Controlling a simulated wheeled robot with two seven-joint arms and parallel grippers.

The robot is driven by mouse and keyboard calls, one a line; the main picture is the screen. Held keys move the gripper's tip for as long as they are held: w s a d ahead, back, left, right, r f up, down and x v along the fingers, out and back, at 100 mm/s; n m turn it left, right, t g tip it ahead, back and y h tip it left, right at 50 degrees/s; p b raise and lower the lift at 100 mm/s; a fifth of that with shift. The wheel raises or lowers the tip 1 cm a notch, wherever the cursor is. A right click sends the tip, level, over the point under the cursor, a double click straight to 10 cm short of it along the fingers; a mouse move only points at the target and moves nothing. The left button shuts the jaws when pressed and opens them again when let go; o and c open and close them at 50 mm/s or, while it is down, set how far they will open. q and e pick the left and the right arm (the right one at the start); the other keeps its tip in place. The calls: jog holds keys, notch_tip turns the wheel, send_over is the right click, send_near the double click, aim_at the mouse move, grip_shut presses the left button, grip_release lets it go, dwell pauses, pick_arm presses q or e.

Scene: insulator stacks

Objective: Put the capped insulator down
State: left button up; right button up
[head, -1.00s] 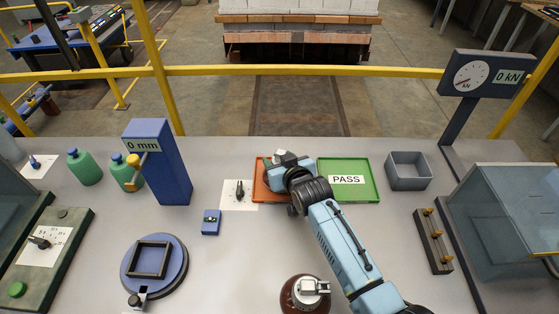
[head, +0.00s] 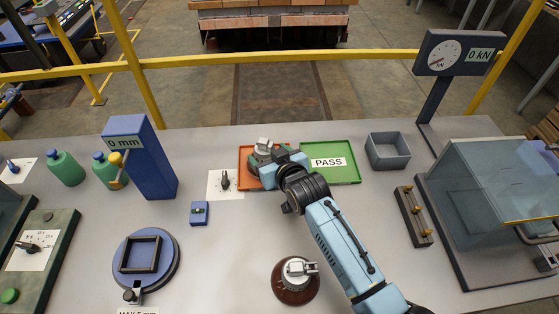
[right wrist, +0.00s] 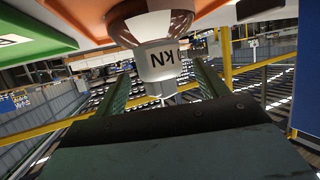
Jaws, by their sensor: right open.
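A capped insulator with a grey metal cap (head: 264,145) stands in the orange tray (head: 244,178) in the head view; my right gripper partly hides it. In the right wrist view its pale cap (right wrist: 158,60), lettered "KN", and its brown and white body (right wrist: 150,24) show upside down. My right gripper (head: 270,157) is open, with its green-padded fingers (right wrist: 160,88) on either side of the cap and gaps visible beside it. A second insulator, brown with a metal cap (head: 297,268), stands at the front of the bench. My left gripper is out of view.
A green tray (head: 346,174) with a PASS label adjoins the orange one. A grey bin (head: 388,153) stands to its right. A blue 0 mm gauge post (head: 145,165) and a round blue fixture (head: 163,274) are to the left. A clear-sided box (head: 505,190) stands at right.

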jog(key=p+v, duration=0.1)
jog(key=v, duration=0.6)
